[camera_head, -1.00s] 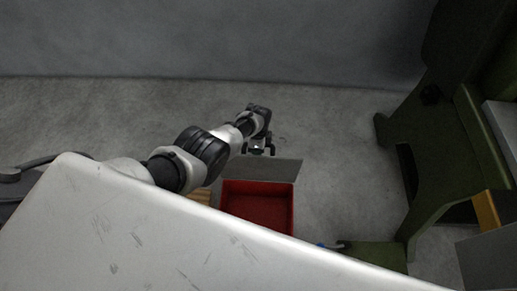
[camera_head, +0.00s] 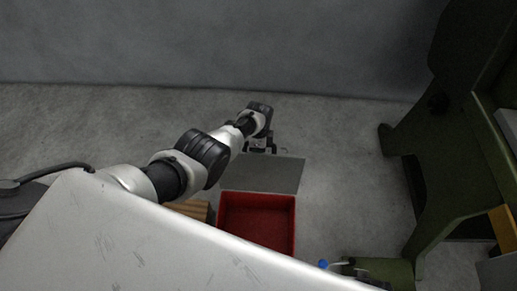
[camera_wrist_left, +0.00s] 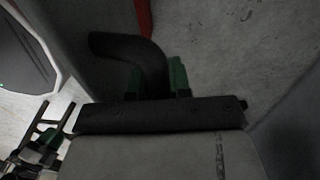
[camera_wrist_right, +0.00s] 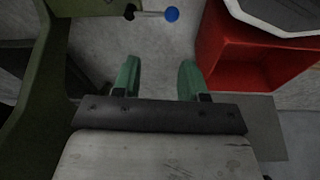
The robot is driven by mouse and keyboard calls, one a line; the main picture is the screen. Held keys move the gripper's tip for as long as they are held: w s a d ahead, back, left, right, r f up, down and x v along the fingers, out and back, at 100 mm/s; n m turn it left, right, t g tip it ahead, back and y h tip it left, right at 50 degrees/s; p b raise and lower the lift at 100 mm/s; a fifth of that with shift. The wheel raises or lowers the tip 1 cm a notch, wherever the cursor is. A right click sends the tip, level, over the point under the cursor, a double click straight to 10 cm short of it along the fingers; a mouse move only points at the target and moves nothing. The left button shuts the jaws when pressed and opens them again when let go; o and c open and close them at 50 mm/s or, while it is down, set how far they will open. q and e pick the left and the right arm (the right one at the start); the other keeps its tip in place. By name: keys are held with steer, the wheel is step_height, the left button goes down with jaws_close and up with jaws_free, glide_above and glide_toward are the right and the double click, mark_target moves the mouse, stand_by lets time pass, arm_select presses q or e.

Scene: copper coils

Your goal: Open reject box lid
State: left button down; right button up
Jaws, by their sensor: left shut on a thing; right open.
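The red reject box (camera_head: 240,212) stands open on the floor beyond the pale surface in the head view. Its grey lid (camera_head: 262,175) lies swung back on the box's far side. My left gripper (camera_head: 260,149) is at the lid's far edge. In the left wrist view its green fingers (camera_wrist_left: 158,78) are shut on a dark bent handle (camera_wrist_left: 128,47). The red box also shows in the right wrist view (camera_wrist_right: 240,60), where my right gripper (camera_wrist_right: 160,78) is open and empty, beside the box. The lid's hinge is not clear.
A blue-knobbed lever (camera_head: 323,264) stands right of the box; the knob also shows in the right wrist view (camera_wrist_right: 172,14). A green machine frame (camera_head: 440,190) stands at the right. A wooden item (camera_head: 190,210) sits left of the box. The floor behind the lid is clear.

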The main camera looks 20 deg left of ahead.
stand_by(0.3)
arm_select(q)
steer(key=c, duration=1.1)
jaws_free()
steer(key=shift+o, duration=0.2)
steer(key=shift+r, duration=0.1)
arm_select(e)
steer(key=shift+r, duration=0.1)
arm_select(q)
steer(key=r+p, duration=0.4)
steer(key=r, duration=0.1)
steer(key=shift+w+r, duration=0.15)
steer(key=shift+w, duration=0.05)
steer(key=r+p, duration=0.1)
steer(key=r, duration=0.1)
steer(key=r+p, duration=0.2)
steer(key=r, duration=0.1)
steer(key=shift+w+a+r, duration=0.15)
steer(key=shift+w, duration=0.05)
arm_select(e)
steer(key=s+d+f+g, duration=0.1)
steer(key=s+d+f, duration=0.2)
steer(key=s+f, duration=1)
steer(key=s, duration=0.4)
steer(key=shift+s+f+g, duration=0.2)
steer(key=shift+s+g, duration=0.05)
steer(key=shift+g, duration=0.05)
arm_select(q)
steer(key=shift+s, duration=0.1)
